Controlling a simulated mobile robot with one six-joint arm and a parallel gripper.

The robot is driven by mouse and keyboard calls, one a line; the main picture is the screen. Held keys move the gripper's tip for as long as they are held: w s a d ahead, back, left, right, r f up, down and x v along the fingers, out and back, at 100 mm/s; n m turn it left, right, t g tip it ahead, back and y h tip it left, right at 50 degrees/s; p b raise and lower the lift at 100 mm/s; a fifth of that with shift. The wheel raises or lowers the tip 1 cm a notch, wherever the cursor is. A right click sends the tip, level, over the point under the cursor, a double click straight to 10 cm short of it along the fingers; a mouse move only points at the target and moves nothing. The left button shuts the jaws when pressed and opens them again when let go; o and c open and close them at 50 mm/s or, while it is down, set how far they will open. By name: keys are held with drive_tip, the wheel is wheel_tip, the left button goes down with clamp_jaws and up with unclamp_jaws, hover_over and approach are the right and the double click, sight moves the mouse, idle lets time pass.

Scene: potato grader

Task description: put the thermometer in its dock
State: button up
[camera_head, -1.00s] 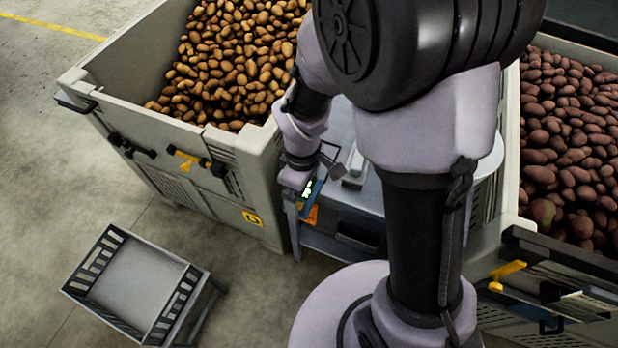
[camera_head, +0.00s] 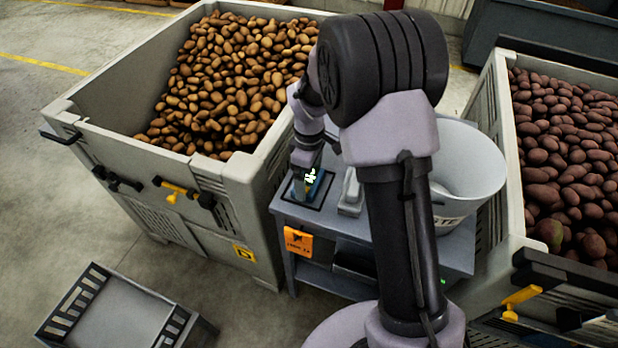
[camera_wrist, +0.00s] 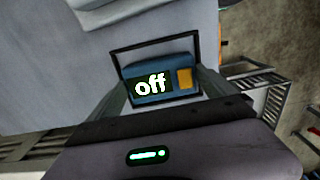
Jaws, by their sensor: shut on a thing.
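The thermometer is a blue block with a lit display and an orange button. It shows in the wrist view (camera_wrist: 180,80), its display reading "off", and in the head view (camera_head: 317,187). My gripper (camera_head: 309,176) is shut on it, one finger on each side, above the near left corner of the grey table (camera_head: 365,222). A thin black square outline, likely the dock (camera_head: 298,202), surrounds the thermometer in the head view; its black edge (camera_wrist: 155,46) also shows in the wrist view. I cannot tell whether the thermometer touches the surface inside it.
A whitish device (camera_head: 351,192) lies just right on the table, with a white bucket (camera_head: 470,165) behind. An orange tag (camera_head: 298,242) hangs at the table front. Potato bins stand left (camera_head: 235,180) and right (camera_head: 500,120). A slatted stand (camera_head: 130,310) is at front left.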

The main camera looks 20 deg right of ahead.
drive_tip(key=shift+f, duration=0.1)
drive_tip(key=o, duration=1.3)
wheel_tip(320, 180, up, 12)
drive_tip(key=p, duration=0.5)
wheel_tip(320, 180, up, 6)
drive_tip(key=m+t, duration=0.1)
drive_tip(key=m, duration=0.1)
hover_over(309, 179)
drive_tip(key=s, duration=0.3)
drive_tip(key=s+a+r+m+t, duration=0.1)
drive_tip(key=s+r+m, duration=0.2)
drive_tip(key=s, duration=0.4)
drive_tip(key=s+a+r+m+t+y, duration=0.1)
drive_tip(key=s+r+m+t, duration=0.1)
drive_tip(key=s+r+m, duration=0.2)
drive_tip(key=s+a+r+m+t+y, duration=0.1)
drive_tip(key=s+a+r+m, duration=0.1)
drive_tip(key=s+m, duration=0.4)
drive_tip(key=shift+s+r+t, duration=0.15)
drive_tip(key=shift+s+r, duration=0.1)
drive_tip(key=shift+s, duration=0.6)
drive_tip(key=shift+s+r+t, duration=0.1)
drive_tip(key=shift+s+r, duration=0.15)
drive_tip(key=shift+s, duration=0.65)
drive_tip(key=shift+s+r+t, duration=0.15)
drive_tip(key=shift+s+r, duration=0.1)
drive_tip(key=shift+s, duration=0.6)
